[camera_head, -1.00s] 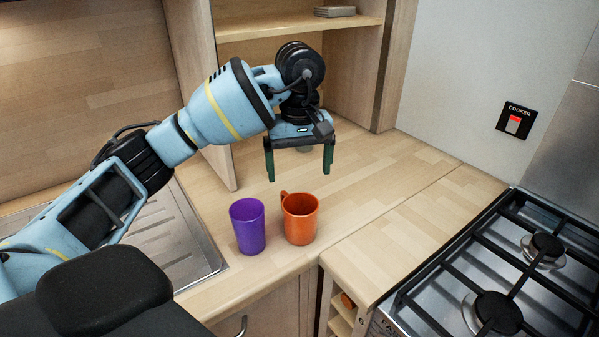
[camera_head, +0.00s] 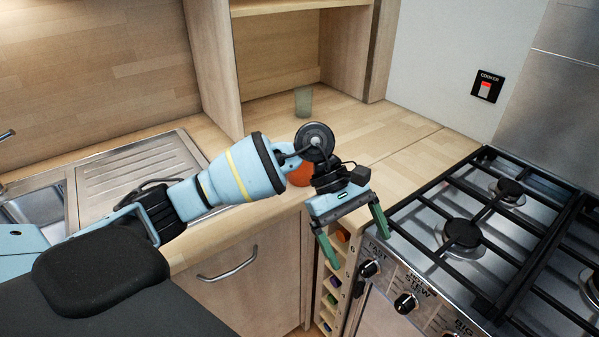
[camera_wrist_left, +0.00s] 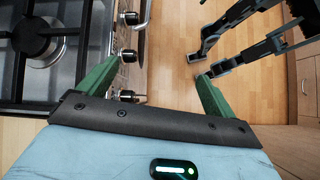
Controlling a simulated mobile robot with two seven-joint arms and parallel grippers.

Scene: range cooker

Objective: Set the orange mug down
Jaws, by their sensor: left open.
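The orange mug (camera_head: 301,174) stands on the wooden counter in the head view, mostly hidden behind my left arm and wrist. The purple cup is not visible now; my arm covers the part of the counter where it stood. My left gripper (camera_head: 361,250) is open and empty. It hangs in front of the counter edge, to the right of and nearer than the mug, beside the cooker's front. In the left wrist view my left gripper (camera_wrist_left: 155,73) has its green fingers wide apart with only floor and cooker front beyond. The right gripper does not show.
The gas cooker (camera_head: 463,233) with black grates and knobs is at the right. A rack (camera_head: 331,297) of coloured items is below the counter. A translucent greenish cup (camera_head: 303,101) stands at the back. A sink drainer (camera_head: 136,172) is at the left. Counter right of the mug is clear.

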